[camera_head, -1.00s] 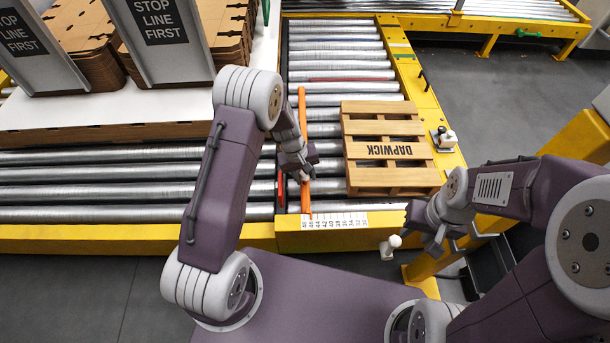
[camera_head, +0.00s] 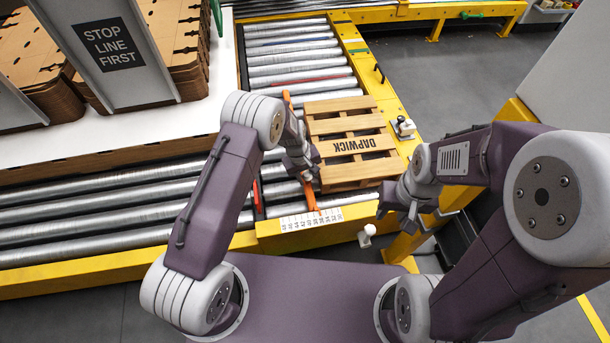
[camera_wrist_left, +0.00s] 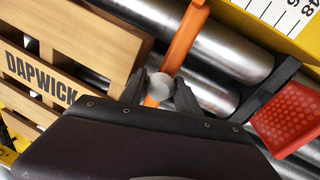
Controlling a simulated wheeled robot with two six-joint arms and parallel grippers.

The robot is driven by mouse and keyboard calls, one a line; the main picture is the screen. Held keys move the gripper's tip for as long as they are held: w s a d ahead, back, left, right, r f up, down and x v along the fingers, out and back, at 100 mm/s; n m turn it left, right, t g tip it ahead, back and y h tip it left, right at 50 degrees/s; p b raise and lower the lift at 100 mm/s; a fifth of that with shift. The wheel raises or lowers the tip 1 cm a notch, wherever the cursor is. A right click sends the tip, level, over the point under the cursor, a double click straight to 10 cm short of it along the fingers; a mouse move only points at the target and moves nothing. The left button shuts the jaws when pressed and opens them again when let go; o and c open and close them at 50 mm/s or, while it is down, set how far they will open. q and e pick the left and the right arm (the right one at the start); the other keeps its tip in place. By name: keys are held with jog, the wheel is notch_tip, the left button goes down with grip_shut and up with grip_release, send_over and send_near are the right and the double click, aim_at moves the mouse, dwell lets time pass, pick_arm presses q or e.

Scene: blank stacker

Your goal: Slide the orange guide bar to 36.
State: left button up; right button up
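The orange guide bar (camera_head: 309,195) lies along the roller conveyor, left of the wooden DAPWICK pallet (camera_head: 352,144). Its near end is over the middle part of the white number scale (camera_head: 311,220); the exact number is too small to read. It also shows in the left wrist view (camera_wrist_left: 184,40). My left gripper (camera_head: 307,178) is at the bar's near part. In the left wrist view its two dark fingers (camera_wrist_left: 162,92) are on either side of the bar's pale round knob (camera_wrist_left: 161,86), seemingly closed on it. My right gripper (camera_head: 398,208) hangs empty right of the scale; its opening is unclear.
A red pad (camera_wrist_left: 288,118) stands beside the rollers, left of the bar in the head view. Cardboard stacks and a STOP LINE FIRST sign (camera_head: 108,45) stand at the back left. A yellow frame (camera_head: 385,100) borders the conveyor on the right.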

pick_arm(q)
jog(key=shift+o, duration=1.1)
jog(key=shift+a+f, duration=0.1)
jog(key=shift+a, duration=0.2)
jog(key=s+a+b, duration=0.1)
jog(key=a+b, duration=0.1)
jog(key=a, duration=0.1)
jog(key=s+a+b, duration=0.1)
jog(key=a+b, duration=0.1)
jog(key=a, duration=0.1)
jog(key=s+a+b, duration=0.1)
jog(key=a+b, duration=0.1)
jog(key=a, duration=0.1)
jog(key=shift+a+f, duration=0.1)
jog(key=shift+f, duration=0.2)
jog(key=s+r+p, duration=0.1)
jog(key=r+p, duration=1.1)
jog(key=r, duration=0.5)
jog(key=s+a+r+m+t+p, duration=0.1)
jog(key=s+r+p, duration=0.1)
jog(key=r+p, duration=1)
jog(key=w+v, duration=0.1)
jog(key=v, duration=0.5)
jog(key=shift+d+r, duration=0.25)
jog(key=shift+r, duration=0.05)
jog(key=shift+s, duration=0.1)
